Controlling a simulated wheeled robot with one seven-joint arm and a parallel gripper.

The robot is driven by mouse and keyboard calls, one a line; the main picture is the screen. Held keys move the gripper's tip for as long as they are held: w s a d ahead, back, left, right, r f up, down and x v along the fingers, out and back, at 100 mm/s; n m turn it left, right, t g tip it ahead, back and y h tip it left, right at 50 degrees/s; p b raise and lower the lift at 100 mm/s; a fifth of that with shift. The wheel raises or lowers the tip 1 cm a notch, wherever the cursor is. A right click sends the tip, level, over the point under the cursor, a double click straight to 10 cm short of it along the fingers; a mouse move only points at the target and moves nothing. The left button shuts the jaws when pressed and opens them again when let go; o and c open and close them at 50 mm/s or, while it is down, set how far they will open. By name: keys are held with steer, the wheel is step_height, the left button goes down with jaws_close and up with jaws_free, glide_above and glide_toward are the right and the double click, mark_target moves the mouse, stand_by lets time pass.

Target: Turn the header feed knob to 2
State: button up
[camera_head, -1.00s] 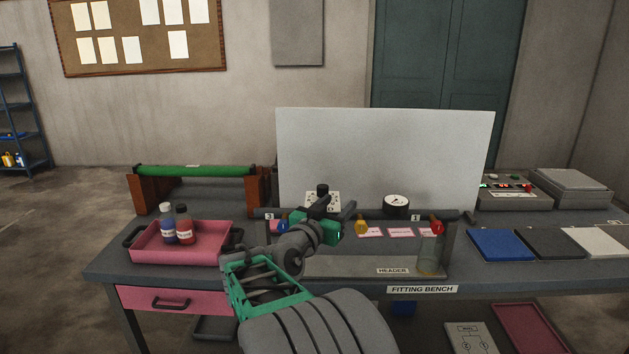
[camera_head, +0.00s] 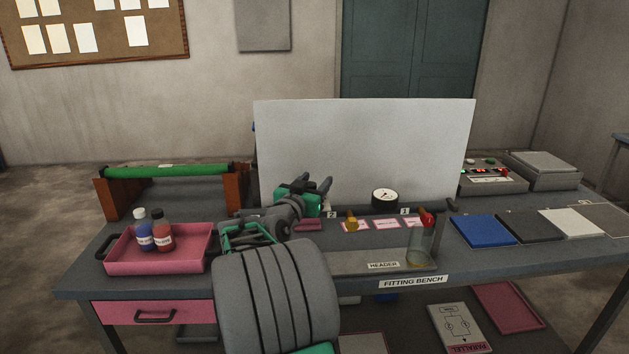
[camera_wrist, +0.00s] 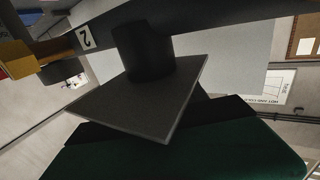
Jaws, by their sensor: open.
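The header (camera_head: 355,262) stands at the front of the bench. On its rail are a yellow valve handle (camera_head: 352,222) near tag 2 (camera_head: 332,214) and a red one (camera_head: 427,219) near tag 1 (camera_head: 405,211). My gripper (camera_head: 317,183) is open and empty, above the header's left part, before the white panel. The dial plate with its black knob is hidden behind my gripper in the head view, so its setting cannot be read. The wrist view shows a dark cylinder (camera_wrist: 143,52) at a dark square plate (camera_wrist: 140,105), possibly the knob, and tag 2 (camera_wrist: 86,38).
A white upright panel (camera_head: 365,145) stands behind the header. A round gauge (camera_head: 385,198) and a glass cylinder (camera_head: 422,245) are to the right. A pink tray (camera_head: 190,262) with two bottles and a green roller (camera_head: 165,171) are at left. Coloured plates lie at right.

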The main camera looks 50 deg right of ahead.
steer(key=shift+c, duration=0.4)
jaws_close()
steer(key=shift+n+t, duration=0.3)
steer(key=shift+t, duration=0.1)
steer(key=n+t+y, duration=0.1)
steer(key=t, duration=0.1)
steer(key=n+t, duration=0.1)
steer(key=shift+w+a+n+t+y, duration=0.1)
steer(key=shift+w+n+t+y, duration=0.05)
steer(key=shift+n+t+y, duration=0.2)
steer(key=n+t+y+b, duration=0.2)
steer(key=t+b, duration=0.1)
steer(key=f+n+t+y+b, duration=0.1)
steer(key=shift+w+a+y+b, duration=0.2)
steer(key=shift+w+y+b, duration=0.05)
steer(key=shift+w+b, duration=0.1)
steer(key=n+t+y+b, duration=0.1)
steer(key=n+y+b, duration=0.1)
steer(key=n+t+y+b, duration=0.1)
steer(key=shift+w+a+r+t+b, duration=0.1)
steer(key=shift+w+a+t+b, duration=0.15)
steer(key=shift+a+t+b, duration=0.1)
steer(key=shift+w+a+r+n+t+y+b, duration=0.2)
steer(key=shift+n+t+y+b, duration=0.35)
steer(key=shift+y, duration=0.45)
steer(key=shift+w+a+r+n+t+y+b, duration=0.15)
steer(key=shift+n+t+y+b, duration=0.15)
steer(key=shift+n+y, duration=0.55)
steer(key=shift+s+a+y, duration=0.1)
steer(key=shift+y, duration=0.15)
